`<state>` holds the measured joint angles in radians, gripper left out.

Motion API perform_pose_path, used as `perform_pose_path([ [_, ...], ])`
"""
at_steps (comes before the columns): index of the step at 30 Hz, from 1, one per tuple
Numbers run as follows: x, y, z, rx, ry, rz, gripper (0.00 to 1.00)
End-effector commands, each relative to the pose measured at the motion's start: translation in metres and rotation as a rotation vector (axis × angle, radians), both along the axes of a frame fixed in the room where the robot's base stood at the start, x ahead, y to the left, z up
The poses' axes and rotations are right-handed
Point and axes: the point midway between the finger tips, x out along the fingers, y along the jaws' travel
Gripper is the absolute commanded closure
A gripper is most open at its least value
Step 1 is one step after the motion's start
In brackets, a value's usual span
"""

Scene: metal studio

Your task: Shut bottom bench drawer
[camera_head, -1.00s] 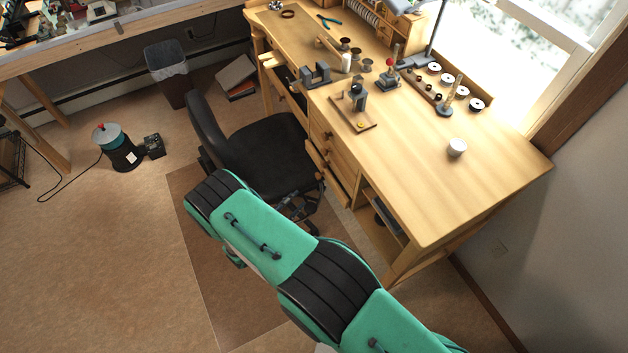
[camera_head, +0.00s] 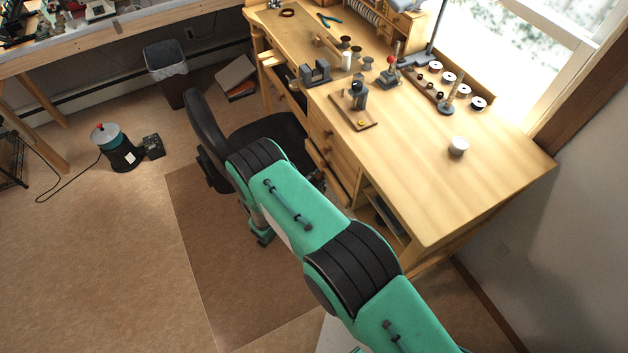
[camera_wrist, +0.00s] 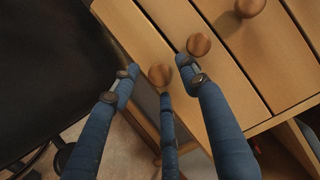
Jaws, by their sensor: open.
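The wooden bench (camera_head: 440,200) stands at the right in the head view, with a stack of drawers on its near side. The bottom drawer (camera_head: 334,188) is partly visible low in that stack and seems to stick out a little; my arm hides part of it. In the wrist view, the bottom drawer's front (camera_wrist: 137,38) is the leftmost panel, with a round wooden knob (camera_wrist: 160,74). My gripper (camera_wrist: 157,72) is open, its blue fingers spread around the area of that knob. I cannot tell whether they touch it. My arm hides the gripper in the head view.
A black chair (camera_head: 205,130) stands close beside the drawers, and its dark seat (camera_wrist: 50,70) fills the left of the wrist view. Other drawers with knobs (camera_wrist: 249,7) lie above. An open shelf (camera_head: 385,215) is right of the drawers.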

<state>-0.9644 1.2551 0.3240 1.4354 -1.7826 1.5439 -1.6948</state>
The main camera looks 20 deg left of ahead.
Motion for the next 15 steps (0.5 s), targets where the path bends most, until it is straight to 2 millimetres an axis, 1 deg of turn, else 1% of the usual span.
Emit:
perform_pose_path([
  [10, 0.0020, -0.0006, 0.0001, 0.000, 0.000, 0.001, 0.55],
  [11, 0.0020, -0.0006, 0.0001, 0.000, 0.000, 0.001, 0.59],
  [12, 0.0020, -0.0006, 0.0000, 0.000, 0.000, 0.001, 0.67],
  [14, 0.0020, -0.0007, 0.0000, 0.000, 0.000, 0.001, 0.79],
  [15, 0.0019, -0.0007, 0.0000, 0.000, 0.000, 0.001, 0.87],
])
